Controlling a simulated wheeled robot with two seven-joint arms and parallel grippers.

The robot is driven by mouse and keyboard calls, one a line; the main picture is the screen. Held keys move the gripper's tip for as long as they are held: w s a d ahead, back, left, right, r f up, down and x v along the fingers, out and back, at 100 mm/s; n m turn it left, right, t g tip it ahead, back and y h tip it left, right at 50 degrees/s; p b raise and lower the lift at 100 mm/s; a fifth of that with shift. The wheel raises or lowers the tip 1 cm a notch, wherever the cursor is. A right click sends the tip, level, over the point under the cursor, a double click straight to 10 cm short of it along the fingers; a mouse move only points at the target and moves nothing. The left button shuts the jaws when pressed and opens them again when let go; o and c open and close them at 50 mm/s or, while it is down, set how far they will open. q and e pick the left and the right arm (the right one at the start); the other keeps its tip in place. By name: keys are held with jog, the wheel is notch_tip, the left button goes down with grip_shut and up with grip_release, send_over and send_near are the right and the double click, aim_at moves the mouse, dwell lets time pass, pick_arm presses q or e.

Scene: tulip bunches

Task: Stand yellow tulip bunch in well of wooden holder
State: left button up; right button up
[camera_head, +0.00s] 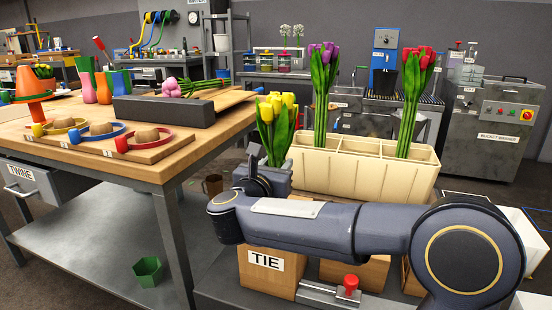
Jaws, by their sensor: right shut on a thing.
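The yellow tulip bunch (277,130) shows upright, blooms up, at the left end of the pale wooden holder (350,176). My right gripper (262,172) is shut on its lower part; the arm comes in from the right across the front. The stem ends are hidden behind the gripper, so I cannot tell whether they are inside a well. The purple tulip bunch (322,90) and the red tulip bunch (412,100) stand upright in wells of the holder. Wells between them look empty. My left gripper is not in view.
A wooden bench (215,125) on the left bears a grey block (165,110), a pink tulip bunch (172,88) lying down and a tray (110,148) with colored rings. Below the holder are wooden boxes, one labelled TIE (268,275), and a red-knobbed device (350,287).

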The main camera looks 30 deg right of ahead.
jog(key=shift+f, duration=0.25)
dwell(0.3)
jog(key=shift+f, duration=0.4)
jog(key=o, duration=1.3)
jog(key=shift+c, duration=0.2)
jog(key=shift+o, duration=0.3)
jog(key=o, duration=0.6)
jog(key=shift+a, duration=0.1)
